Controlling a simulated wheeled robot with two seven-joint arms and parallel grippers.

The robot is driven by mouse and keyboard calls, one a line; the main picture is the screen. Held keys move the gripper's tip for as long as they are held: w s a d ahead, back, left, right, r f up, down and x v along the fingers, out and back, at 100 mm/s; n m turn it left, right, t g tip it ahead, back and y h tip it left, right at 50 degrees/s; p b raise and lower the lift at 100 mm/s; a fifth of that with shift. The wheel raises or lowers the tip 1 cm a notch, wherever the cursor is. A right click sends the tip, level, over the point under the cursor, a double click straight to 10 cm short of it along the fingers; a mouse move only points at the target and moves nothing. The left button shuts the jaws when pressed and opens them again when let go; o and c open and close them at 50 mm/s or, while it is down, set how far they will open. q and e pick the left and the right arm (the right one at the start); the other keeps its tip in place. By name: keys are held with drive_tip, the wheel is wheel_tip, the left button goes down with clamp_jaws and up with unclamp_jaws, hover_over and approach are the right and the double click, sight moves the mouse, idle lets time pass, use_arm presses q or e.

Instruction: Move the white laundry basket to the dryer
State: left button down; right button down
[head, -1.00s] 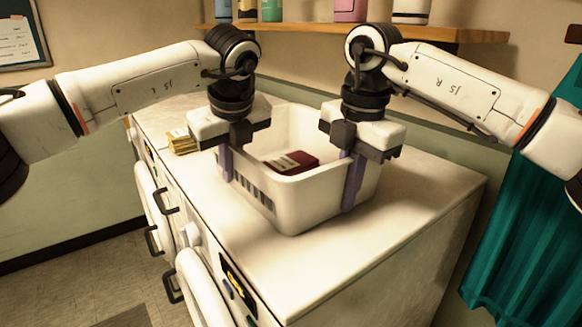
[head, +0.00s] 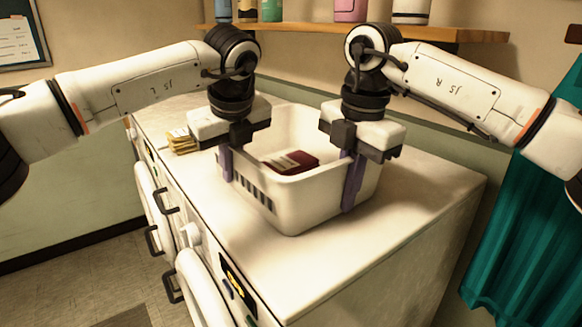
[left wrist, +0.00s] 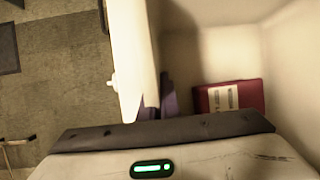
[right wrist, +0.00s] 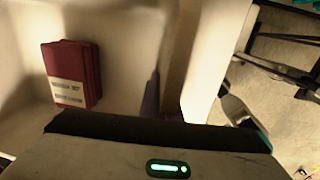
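The white laundry basket (head: 305,205) stands upright on the white top of the machine row (head: 300,265), with a dark red packet (head: 291,162) with a pale label inside. The packet also shows in the left wrist view (left wrist: 245,97) and the right wrist view (right wrist: 86,62). My left gripper (head: 225,163) is shut on the basket's left wall, its purple fingers straddling the rim. My right gripper (head: 353,182) is shut on the right wall in the same way. The inner fingers show in the wrist views; the outer ones are mostly hidden there. I cannot tell which machine is the dryer.
A small yellowish stack (head: 181,141) lies on the top, left of the basket. A wooden shelf (head: 440,34) with bottles hangs behind. A teal curtain (head: 525,220) hangs at the right. The top is bare in front of and right of the basket.

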use_arm(q)
drive_tip(key=shift+r, duration=0.15)
use_arm(e)
drive_tip(key=shift+r, duration=0.1)
